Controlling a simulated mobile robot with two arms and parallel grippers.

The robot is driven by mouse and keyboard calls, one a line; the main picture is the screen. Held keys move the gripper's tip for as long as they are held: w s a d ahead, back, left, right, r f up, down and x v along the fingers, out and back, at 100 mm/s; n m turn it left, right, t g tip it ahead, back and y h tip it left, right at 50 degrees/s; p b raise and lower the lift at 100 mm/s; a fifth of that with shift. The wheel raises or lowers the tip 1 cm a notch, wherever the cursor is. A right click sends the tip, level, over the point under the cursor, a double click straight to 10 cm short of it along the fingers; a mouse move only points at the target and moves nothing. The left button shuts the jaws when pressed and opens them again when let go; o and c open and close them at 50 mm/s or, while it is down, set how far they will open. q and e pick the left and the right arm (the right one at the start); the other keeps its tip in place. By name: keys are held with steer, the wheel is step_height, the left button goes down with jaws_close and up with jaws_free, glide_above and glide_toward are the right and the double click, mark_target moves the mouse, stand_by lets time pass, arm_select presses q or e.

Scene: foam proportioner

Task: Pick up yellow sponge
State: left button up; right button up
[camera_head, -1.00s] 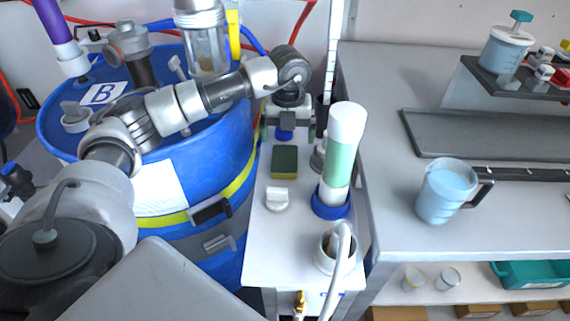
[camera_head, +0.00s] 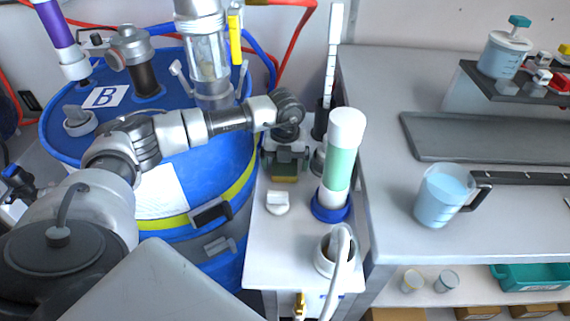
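The yellow sponge (camera_head: 285,179), with a dark green top and a yellow edge, lies on the narrow white shelf beside the blue drum. My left gripper (camera_head: 285,162) points down over the sponge and hides its far part. Its fingers look spread, one on each side of the sponge; whether they touch it cannot be told. My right gripper is not in view.
A white and green bottle (camera_head: 342,160) stands in a blue ring close right of the gripper. A blue drum (camera_head: 225,165) is on the left. A measuring jug (camera_head: 441,196) stands on the grey bench.

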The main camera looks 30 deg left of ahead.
arm_select(q)
steer(key=c, duration=0.9)
steer(key=shift+o, duration=0.2)
step_height(320, 180, up, 10)
steer(key=shift+b, duration=0.3)
steer(key=o, duration=0.3)
steer(key=shift+c, duration=1.2)
